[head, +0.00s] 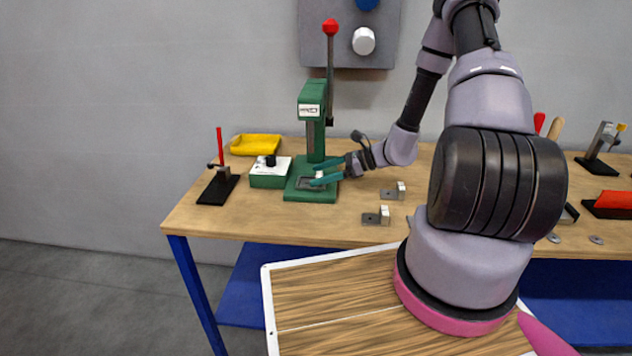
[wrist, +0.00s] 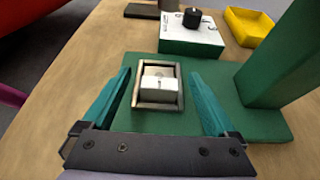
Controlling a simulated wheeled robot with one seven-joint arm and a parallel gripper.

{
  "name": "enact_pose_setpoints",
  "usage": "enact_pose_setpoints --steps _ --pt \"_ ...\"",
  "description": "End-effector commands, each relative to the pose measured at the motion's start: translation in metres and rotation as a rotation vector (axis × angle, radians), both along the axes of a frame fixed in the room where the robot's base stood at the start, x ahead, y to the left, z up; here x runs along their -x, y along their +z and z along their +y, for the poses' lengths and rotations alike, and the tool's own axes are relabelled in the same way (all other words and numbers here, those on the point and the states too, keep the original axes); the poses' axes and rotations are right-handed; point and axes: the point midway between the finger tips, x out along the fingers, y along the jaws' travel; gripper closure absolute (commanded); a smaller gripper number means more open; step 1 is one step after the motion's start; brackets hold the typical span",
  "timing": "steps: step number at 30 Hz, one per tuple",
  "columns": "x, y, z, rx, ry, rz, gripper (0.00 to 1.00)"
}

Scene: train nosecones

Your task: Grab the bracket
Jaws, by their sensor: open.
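A small metal bracket with a white upright block (wrist: 160,83) sits inside a square metal frame (wrist: 174,104) on the green base of the press. My gripper (head: 320,172) is at the press, and its two teal fingers are apart. In the wrist view my gripper (wrist: 160,76) has one finger on each side of the frame, touching neither the bracket nor the frame as far as I can see. Two similar brackets lie on the table to the right, one farther back (head: 394,191) and one nearer (head: 378,217).
The green press (head: 312,105) has a tall red-knobbed lever. Left of it stand a green and white box (head: 269,174), a yellow tray (head: 255,145) and a red-handled clamp (head: 218,188). The wooden table (head: 270,225) is clear in front. A grey panel (head: 330,50) hangs behind.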

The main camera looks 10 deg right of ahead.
Motion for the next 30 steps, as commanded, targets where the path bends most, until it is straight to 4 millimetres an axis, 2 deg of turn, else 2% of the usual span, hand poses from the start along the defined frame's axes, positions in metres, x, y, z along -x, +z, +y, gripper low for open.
enact_pose_setpoints --steps 3,10,11,15,18,30 --pt "-0.0031 -0.0039 0.0102 -0.001 0.001 0.001 0.07" --pt "-0.0040 -0.0046 0.0115 0.000 -0.001 0.000 0.07" --pt "-0.0040 -0.0046 0.0114 0.000 -0.001 0.000 0.11" --pt "-0.0040 -0.0044 0.0113 0.000 -0.001 0.000 0.65" --pt "-0.0039 -0.0044 0.0114 0.000 -0.001 0.000 0.98" --pt "-0.0039 0.0026 0.0114 0.001 0.001 -0.002 0.99"
